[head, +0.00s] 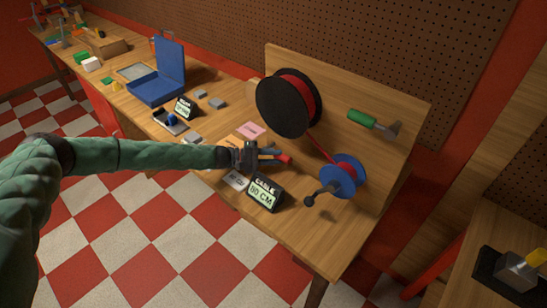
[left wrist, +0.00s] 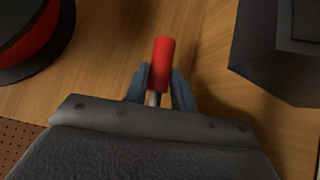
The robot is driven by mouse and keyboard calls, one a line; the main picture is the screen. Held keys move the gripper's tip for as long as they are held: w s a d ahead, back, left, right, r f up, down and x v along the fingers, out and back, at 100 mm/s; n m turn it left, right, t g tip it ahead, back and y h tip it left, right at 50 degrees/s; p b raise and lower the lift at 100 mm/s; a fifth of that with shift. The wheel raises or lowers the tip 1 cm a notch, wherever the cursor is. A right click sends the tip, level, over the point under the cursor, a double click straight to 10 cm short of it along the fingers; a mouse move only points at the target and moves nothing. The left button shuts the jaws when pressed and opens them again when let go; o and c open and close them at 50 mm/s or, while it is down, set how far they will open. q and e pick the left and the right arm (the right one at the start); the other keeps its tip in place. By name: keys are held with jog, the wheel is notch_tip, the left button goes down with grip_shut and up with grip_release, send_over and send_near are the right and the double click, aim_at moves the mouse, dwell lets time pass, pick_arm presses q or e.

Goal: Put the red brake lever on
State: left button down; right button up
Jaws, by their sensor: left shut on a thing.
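The red brake lever (left wrist: 162,65) is held between the two fingers of my left gripper (left wrist: 159,84), with its red grip pointing out past the fingertips and a metal shaft showing below it. In the head view my left gripper (head: 270,156) is over the table, left of the blue reel (head: 337,177), and the red end of the lever (head: 285,160) sticks out to the right. The large black spool (head: 283,105) with red cable is mounted on the wooden panel (head: 390,155). I cannot tell where the lever mounts. My right gripper is not in view.
A cable display (head: 265,192) reading 80 CM stands just in front of my left gripper. A green-handled part (head: 362,118) sits on the panel. The blue reel has a dark crank knob (head: 309,200). A blue case (head: 160,85) and small parts lie farther left.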

pick_arm(q)
jog(key=shift+w+a+r+n+t+h+b, duration=0.15)
jog(key=shift+r+n+h+b, duration=0.1)
jog(key=shift+n+h+b, duration=0.3)
jog(key=shift+a+r+n+t+h+b, duration=0.15)
jog(key=shift+r+n+h+b, duration=0.1)
jog(key=shift+n+h+b, duration=0.3)
jog(key=shift+r+n, duration=0.35)
jog(key=shift+n, duration=0.15)
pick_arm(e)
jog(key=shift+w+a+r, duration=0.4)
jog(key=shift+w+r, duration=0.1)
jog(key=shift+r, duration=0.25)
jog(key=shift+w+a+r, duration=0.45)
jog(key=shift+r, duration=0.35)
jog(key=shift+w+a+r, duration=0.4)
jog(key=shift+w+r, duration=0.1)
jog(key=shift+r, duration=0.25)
pick_arm(q)
jog(key=c, duration=1.2)
grip_release()
jog(key=shift+o, duration=0.2)
